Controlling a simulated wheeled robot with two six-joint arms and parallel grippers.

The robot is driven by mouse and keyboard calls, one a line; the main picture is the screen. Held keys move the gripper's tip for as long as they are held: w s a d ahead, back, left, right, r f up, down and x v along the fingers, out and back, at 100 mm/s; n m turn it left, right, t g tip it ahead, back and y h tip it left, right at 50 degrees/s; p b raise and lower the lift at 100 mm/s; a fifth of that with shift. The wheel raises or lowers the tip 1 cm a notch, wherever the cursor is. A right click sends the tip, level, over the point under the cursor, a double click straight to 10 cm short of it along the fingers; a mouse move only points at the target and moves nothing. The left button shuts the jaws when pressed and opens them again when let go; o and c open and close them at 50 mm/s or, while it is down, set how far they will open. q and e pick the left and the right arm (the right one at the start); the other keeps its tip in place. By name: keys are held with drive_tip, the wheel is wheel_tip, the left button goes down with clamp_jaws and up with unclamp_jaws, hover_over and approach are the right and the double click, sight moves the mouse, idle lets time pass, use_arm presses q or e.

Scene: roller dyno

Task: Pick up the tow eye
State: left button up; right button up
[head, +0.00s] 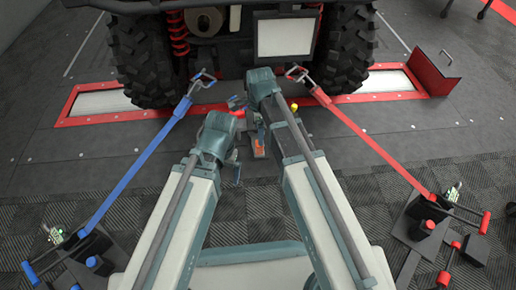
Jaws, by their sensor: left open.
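A small red piece (238,112), possibly the tow eye, shows just above my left wrist below the vehicle. It is too small and partly covered to be sure. My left gripper (234,168) is open, pointing down below and to the right of that piece, apart from it in the picture. My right arm reaches in beside it. My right gripper (260,142) is mostly hidden by its own wrist, and I cannot tell its jaw state.
The vehicle's two knobby tyres (146,60) stand at red-framed rollers (102,102). A blue strap (150,155) and a red strap (370,140) run from floor winches up to hooks near the vehicle. A small yellow piece (294,106) shows right of my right wrist.

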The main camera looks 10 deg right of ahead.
sight(259, 151)
use_arm(q)
drive_tip(key=shift+f+b, duration=0.35)
drive_tip(key=shift+f, duration=0.5)
use_arm(e)
drive_tip(key=shift+f, duration=0.85)
wheel_tip(259, 151, down, 5)
drive_tip(key=b, duration=0.5)
drive_tip(key=shift+s+f, duration=0.1)
drive_tip(key=shift+f, duration=0.05)
use_arm(q)
wheel_tip(259, 151, down, 5)
drive_tip(key=shift+f, duration=0.1)
use_arm(e)
drive_tip(key=shift+c, duration=0.2)
clamp_jaws()
